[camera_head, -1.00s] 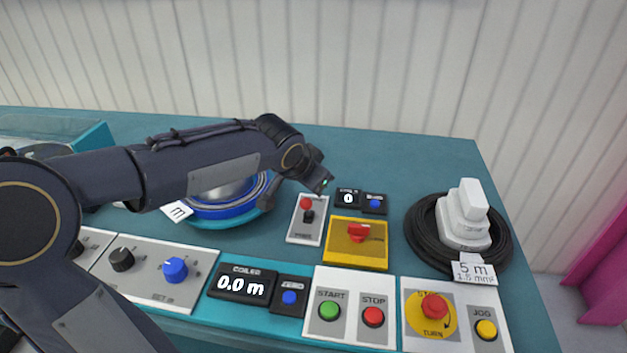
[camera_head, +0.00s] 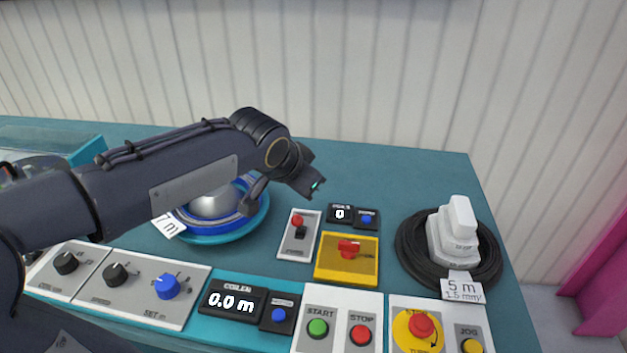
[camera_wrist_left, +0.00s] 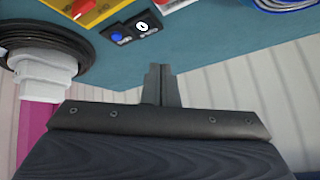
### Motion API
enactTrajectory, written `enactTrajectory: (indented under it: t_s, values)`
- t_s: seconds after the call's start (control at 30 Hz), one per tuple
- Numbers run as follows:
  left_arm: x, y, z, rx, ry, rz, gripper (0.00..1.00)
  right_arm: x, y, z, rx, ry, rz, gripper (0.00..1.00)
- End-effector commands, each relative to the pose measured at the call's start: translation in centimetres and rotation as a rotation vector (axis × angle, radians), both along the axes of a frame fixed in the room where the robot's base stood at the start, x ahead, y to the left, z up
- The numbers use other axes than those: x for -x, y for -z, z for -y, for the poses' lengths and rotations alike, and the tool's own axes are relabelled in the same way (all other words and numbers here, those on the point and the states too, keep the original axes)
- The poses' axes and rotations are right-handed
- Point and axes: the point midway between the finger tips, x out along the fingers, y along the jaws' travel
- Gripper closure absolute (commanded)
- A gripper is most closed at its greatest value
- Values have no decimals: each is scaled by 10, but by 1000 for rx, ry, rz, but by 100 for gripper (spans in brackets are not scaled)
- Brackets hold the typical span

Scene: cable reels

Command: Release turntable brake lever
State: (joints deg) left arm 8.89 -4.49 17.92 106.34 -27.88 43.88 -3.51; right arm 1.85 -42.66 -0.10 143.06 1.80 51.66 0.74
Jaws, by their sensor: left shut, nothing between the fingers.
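A small lever with a red knob (camera_head: 297,219) stands on a white plate (camera_head: 293,250) right of the blue turntable-like dish (camera_head: 262,212) with a silver dome; the plate's lettering is too small to read. My left gripper (camera_head: 315,187) is above and behind this lever, apart from it. Its fingers (camera_wrist_left: 161,84) are shut and empty in the left wrist view, pointing towards the teal bench top. My left arm hides part of the dish. My right gripper is not in view.
A yellow plate with a red switch (camera_head: 348,248) and a small counter display (camera_head: 340,214) sit beside the lever. A black cable coil (camera_head: 408,258) with a white stacked block lies right. Buttons and knobs line the front. The bench (camera_head: 400,170) behind is clear.

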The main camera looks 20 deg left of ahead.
Motion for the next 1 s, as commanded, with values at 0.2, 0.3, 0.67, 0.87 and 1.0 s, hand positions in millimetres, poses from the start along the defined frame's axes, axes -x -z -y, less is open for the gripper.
enactTrajectory:
  t_s: [0.2, 0.3, 0.67, 0.87, 1.0]
  values:
    - [24, -16, 1, 1, 1, 0, 100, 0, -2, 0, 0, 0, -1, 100]
    - [27, -18, 1, 0, 1, -1, 100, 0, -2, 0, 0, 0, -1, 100]
    - [28, -18, 1, 1, 2, -2, 100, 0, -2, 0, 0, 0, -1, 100]
    - [28, -18, 1, 1, 2, -2, 100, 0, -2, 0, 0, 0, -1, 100]
    - [28, -18, 1, 1, 2, -2, 100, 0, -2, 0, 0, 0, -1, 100]
